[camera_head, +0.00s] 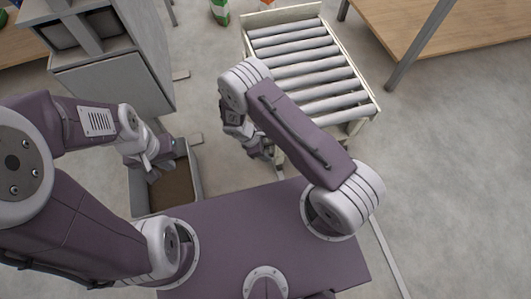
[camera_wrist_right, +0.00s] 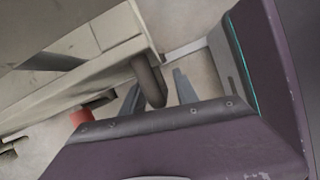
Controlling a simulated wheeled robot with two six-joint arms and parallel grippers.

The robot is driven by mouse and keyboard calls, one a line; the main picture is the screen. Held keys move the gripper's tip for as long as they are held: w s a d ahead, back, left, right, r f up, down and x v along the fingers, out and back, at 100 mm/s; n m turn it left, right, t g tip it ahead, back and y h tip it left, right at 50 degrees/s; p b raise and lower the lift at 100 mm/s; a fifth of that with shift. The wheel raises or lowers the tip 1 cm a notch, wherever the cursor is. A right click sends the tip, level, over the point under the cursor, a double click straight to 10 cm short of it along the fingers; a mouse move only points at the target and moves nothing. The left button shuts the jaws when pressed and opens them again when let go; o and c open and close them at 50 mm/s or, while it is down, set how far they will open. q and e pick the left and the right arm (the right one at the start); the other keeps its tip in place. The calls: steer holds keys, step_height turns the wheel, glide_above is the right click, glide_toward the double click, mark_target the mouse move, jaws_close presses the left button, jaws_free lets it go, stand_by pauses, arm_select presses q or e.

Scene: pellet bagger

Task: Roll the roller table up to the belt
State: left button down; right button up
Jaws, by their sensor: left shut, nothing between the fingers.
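The roller table (camera_head: 343,84), a cream frame with several grey rollers, stands at the top centre of the head view. My right gripper (camera_head: 267,153) is low by its near left corner, partly hidden by my arm. In the right wrist view the table's cream frame (camera_wrist_right: 75,62) fills the upper left, with a dark rounded bar (camera_wrist_right: 150,82) at its end. The right gripper's fingers (camera_wrist_right: 158,95) stand apart, with the bar appearing between them; contact is unclear. My left gripper (camera_head: 150,162) is shut and empty above a grey bin. I cannot make out the belt for certain.
The grey bin (camera_head: 136,196) with brown contents stands on the floor at left. A grey machine cabinet (camera_head: 115,85) is behind it. A wooden table (camera_head: 425,30) with metal legs is at upper right. The floor right of the roller table is clear.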

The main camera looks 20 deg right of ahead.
jaws_close()
stand_by(1.4)
